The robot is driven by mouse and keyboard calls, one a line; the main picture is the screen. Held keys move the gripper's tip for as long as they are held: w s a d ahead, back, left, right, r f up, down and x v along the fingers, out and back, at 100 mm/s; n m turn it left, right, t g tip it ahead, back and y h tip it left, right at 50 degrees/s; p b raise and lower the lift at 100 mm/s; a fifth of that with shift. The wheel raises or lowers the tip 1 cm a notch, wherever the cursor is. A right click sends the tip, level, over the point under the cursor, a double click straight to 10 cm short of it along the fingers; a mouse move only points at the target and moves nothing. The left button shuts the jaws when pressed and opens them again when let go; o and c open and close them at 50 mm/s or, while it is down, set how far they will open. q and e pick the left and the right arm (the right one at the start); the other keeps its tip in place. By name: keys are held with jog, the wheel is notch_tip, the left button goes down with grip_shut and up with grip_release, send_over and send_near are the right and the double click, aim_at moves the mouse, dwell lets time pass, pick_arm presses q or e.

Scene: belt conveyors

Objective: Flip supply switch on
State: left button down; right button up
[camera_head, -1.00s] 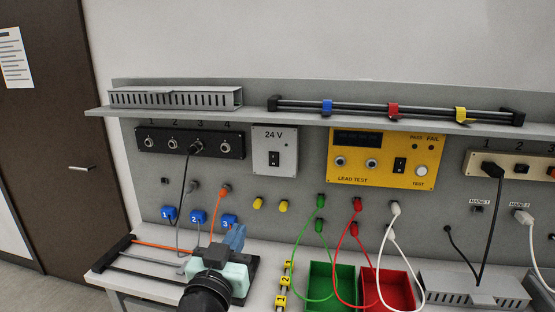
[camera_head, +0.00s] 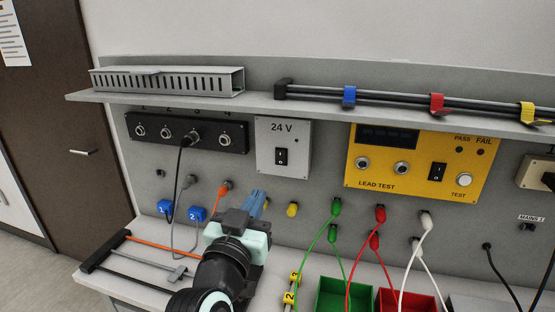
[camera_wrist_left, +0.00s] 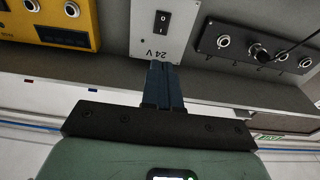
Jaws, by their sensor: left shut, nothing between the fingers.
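The 24 V supply box (camera_head: 297,146) is a light grey panel on the back wall, with a black rocker switch (camera_head: 282,156) below its label. The box also shows in the left wrist view (camera_wrist_left: 180,40), upside down, with its switch (camera_wrist_left: 162,22) beyond my fingertips. My left gripper (camera_head: 257,196) has blue fingers, shut and empty. In the head view it is below and left of the switch, apart from it. In the left wrist view the shut fingers (camera_wrist_left: 160,66) point at the box near its label. The switch's on or off position is too small to tell. My right gripper is not in view.
A black socket panel (camera_head: 190,133) with a plugged cable is left of the box. The yellow lead tester (camera_head: 420,165) is to the right, with its own rocker switch. A shelf (camera_head: 220,102) overhangs above. Green, red and white leads hang at the right.

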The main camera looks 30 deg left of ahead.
aim_at(281, 146)
pick_arm(q)
jog(key=shift+w, duration=0.1)
jog(key=p+x, duration=0.4)
jog(key=x, duration=1)
jog(key=shift+a+f, duration=0.1)
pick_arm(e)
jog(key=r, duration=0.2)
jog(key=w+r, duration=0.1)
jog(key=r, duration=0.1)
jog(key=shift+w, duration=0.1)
pick_arm(q)
jog(key=r+p, duration=0.1)
jog(key=p, duration=0.1)
jog(key=g+p, duration=0.1)
jog(key=p, duration=0.2)
jog(key=shift+w+r, duration=0.3)
jog(key=shift+r, duration=0.1)
jog(key=shift+s+a, duration=0.15)
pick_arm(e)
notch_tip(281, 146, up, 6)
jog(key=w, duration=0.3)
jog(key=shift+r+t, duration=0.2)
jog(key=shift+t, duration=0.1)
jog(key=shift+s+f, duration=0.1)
pick_arm(q)
jog(key=shift+f, duration=0.1)
